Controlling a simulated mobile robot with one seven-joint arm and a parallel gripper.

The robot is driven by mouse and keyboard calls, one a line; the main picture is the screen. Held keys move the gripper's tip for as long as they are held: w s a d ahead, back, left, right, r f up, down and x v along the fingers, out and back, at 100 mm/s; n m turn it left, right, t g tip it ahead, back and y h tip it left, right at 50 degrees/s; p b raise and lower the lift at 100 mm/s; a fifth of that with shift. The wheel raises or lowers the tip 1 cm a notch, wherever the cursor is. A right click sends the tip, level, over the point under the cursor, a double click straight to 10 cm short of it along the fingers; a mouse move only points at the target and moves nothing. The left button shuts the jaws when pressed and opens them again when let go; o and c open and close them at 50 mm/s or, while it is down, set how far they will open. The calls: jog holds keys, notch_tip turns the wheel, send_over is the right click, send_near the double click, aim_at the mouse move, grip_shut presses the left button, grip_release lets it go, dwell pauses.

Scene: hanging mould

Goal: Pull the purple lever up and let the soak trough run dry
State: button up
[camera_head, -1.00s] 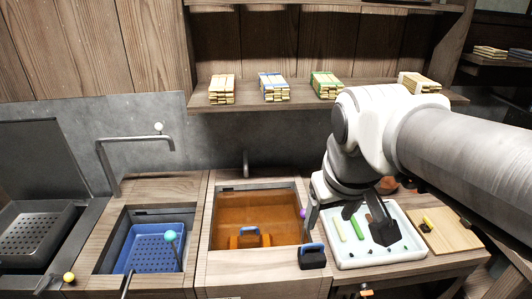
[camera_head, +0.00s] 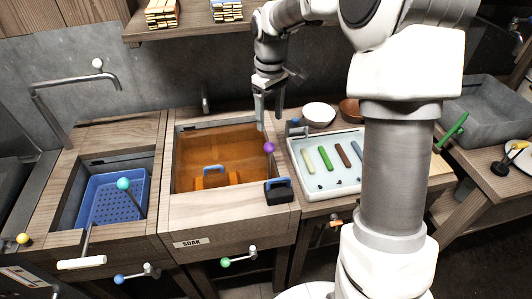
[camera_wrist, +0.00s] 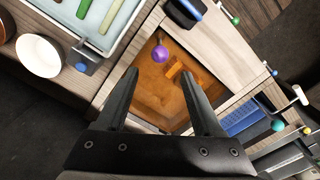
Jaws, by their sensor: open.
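The purple lever's ball knob (camera_head: 269,147) stands at the right edge of the soak trough (camera_head: 170,165); the knob also shows in the wrist view (camera_wrist: 160,54). The trough holds amber-brown liquid, with an orange block with a blue handle (camera_head: 213,178) at its near side. My gripper (camera_head: 268,112) is open and empty, pointing down above the trough's back right corner, behind and above the purple knob. In the wrist view my gripper's fingers (camera_wrist: 160,85) are spread wide, with the knob beyond their tips. Most of the lever's rod is hidden.
A black block with a blue handle (camera_head: 279,190) sits on the trough's front right rim. A white tray (camera_head: 292,160) with coloured bars lies to the right, with a white bowl (camera_head: 319,113) behind. A blue perforated basket (camera_head: 105,198) is in the left basin. A shelf (camera_head: 190,30) runs above.

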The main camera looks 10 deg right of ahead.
aim_at(269, 161)
notch_tip(269, 161, down, 17)
jog(key=shift+f+b, duration=0.15)
jog(key=shift+b, duration=0.95)
grip_shut()
dwell(0.8)
